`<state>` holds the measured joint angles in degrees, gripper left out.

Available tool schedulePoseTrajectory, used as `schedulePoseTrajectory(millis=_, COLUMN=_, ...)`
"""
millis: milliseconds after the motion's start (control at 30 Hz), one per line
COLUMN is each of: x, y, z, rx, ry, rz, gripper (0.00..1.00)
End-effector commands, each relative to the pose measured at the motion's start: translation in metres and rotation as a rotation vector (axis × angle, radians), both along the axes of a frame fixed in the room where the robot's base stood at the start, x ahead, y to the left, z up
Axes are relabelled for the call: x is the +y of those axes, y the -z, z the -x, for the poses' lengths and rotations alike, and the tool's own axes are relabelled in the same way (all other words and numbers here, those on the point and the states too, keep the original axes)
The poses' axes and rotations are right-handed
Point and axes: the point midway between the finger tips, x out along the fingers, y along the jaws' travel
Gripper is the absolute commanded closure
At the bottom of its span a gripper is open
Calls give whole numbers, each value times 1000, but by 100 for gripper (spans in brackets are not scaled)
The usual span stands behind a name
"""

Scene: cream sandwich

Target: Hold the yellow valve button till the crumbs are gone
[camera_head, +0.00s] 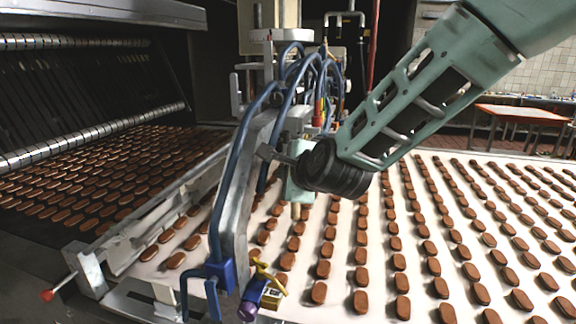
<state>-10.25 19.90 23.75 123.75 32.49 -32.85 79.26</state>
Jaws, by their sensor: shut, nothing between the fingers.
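The yellow valve button (267,277) is a small yellow part on a blue-purple valve body (254,292) at the low end of the curved metal bracket, bottom centre. My arm reaches in from the upper right. My gripper (296,209) hangs beyond the black wrist, small and partly hidden by it, with its tips pointing down. It is shut and empty, above and slightly right of the yellow button and apart from it. I cannot make out any crumbs at this size.
Brown biscuits (319,293) lie in rows on the white belt (345,300). Blue hoses (240,150) run down the metal bracket (237,220) close left of my gripper. A red-knobbed lever (47,295) stands at lower left. A dark conveyor with biscuits (100,170) is at left.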

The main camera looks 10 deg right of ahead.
Motion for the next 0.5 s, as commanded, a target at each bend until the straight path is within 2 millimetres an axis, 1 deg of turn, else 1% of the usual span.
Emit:
schedulePoseTrajectory(millis=100, x=5, y=0, z=11, rx=-1, ry=-2, rz=0, gripper=100)
schedulePoseTrajectory(millis=233, x=9, y=0, z=21, rx=0, ry=-1, rz=0, gripper=100)
schedulePoseTrajectory(millis=333, x=10, y=0, z=25, rx=0, ry=0, rz=0, gripper=100)
schedulePoseTrajectory(millis=500, x=10, y=0, z=26, rx=0, ry=0, rz=0, gripper=100)
